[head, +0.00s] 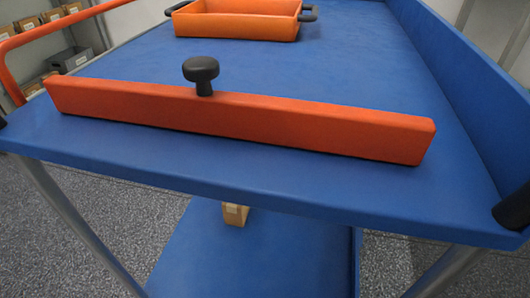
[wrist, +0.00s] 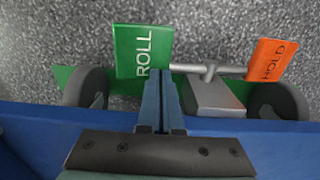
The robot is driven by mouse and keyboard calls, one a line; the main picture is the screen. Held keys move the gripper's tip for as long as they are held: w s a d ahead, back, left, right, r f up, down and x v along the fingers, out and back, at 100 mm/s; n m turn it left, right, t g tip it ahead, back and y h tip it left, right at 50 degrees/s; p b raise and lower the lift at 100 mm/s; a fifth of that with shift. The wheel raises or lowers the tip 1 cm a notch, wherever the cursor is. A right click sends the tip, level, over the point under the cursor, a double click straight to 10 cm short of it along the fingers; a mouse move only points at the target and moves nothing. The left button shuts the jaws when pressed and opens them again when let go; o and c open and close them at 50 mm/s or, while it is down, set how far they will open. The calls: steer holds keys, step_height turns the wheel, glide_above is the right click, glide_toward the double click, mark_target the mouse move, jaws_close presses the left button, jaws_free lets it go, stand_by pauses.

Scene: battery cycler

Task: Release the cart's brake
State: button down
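In the wrist view, a green pedal (wrist: 132,50) marked ROLL and an orange pedal (wrist: 270,62) marked HOLD sit at opposite ends of a grey metal crossbar (wrist: 212,70). My gripper (wrist: 160,84) has its two fingers together, with nothing visible between them. The fingertips overlap the lower right part of the ROLL pedal in the picture; I cannot tell whether they touch it. The HOLD pedal is to their right, apart from them. The cart (head: 300,192) has a blue top deck in the head view. My gripper and the pedals do not show there.
Dark wheels (wrist: 88,92) stand on both sides of the pedals, above speckled floor. The cart's blue edge (wrist: 40,130) runs close by my gripper. On the deck are an orange bar (head: 300,122), a black knob (head: 201,70) and an orange tray (head: 238,25). Shelves with boxes stand behind left.

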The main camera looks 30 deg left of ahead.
steer(key=shift+f+b, duration=0.6)
steer(key=shift+f, duration=1)
steer(key=r+p, duration=0.3)
steer(key=shift+s+d+p, duration=0.2)
steer(key=shift+s+p, duration=0.05)
steer(key=shift+p, duration=0.1)
step_height(320, 180, up, 4)
steer(key=p, duration=0.5)
steer(key=shift+w+a+r, duration=0.15)
steer(key=shift+r, duration=0.1)
steer(key=shift+f, duration=0.1)
